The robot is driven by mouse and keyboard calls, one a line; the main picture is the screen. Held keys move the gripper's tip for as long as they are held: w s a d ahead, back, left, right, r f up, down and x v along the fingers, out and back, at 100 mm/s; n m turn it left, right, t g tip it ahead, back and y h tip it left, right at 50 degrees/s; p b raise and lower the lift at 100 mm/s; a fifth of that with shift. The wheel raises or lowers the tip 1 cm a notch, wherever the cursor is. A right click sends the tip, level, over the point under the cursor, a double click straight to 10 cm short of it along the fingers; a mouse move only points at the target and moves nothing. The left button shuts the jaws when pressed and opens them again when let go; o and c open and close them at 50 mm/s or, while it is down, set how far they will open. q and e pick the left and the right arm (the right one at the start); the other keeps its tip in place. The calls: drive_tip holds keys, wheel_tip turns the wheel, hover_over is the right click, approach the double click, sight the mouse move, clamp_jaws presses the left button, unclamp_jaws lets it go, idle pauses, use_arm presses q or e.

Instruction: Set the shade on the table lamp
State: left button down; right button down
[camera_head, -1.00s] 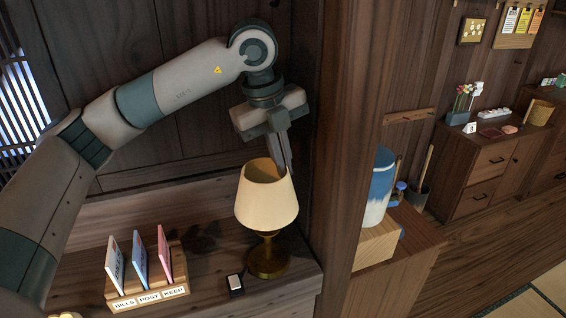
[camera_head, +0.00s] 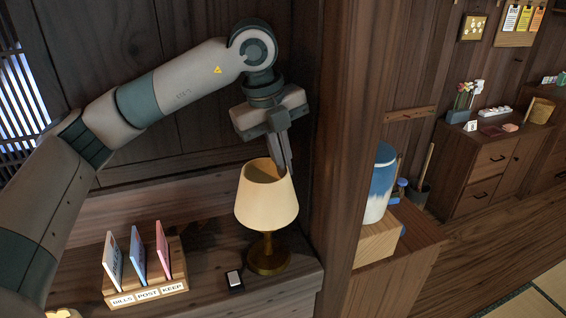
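The cream lampshade (camera_head: 266,203) is upright, its open top facing up. My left gripper (camera_head: 287,168) comes down from above and is shut on the shade's top rim at its right side. The brass lamp base (camera_head: 268,256) stands on the dark wooden shelf directly below the shade. Its round foot and short stem show under the shade's lower edge, and the upper part is hidden inside the shade. I cannot tell whether the shade rests on the lamp or hangs from my gripper. My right gripper is not in view.
A wooden letter rack (camera_head: 146,285) with several upright cards stands left of the lamp. A small black-and-white item (camera_head: 234,281) lies between them. A thick wooden post (camera_head: 350,150) rises close to the right. A blue-and-white vessel (camera_head: 380,185) stands beyond it.

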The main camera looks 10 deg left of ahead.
use_arm(q)
drive_tip(key=shift+b+x, duration=0.9)
drive_tip(key=shift+x, duration=0.05)
idle(0.6)
drive_tip(key=shift+s+a+f+b, duration=0.2)
drive_tip(key=shift+a+f+b, duration=0.1)
drive_tip(key=shift+a+f, duration=0.15)
drive_tip(key=shift+a+f, duration=0.2)
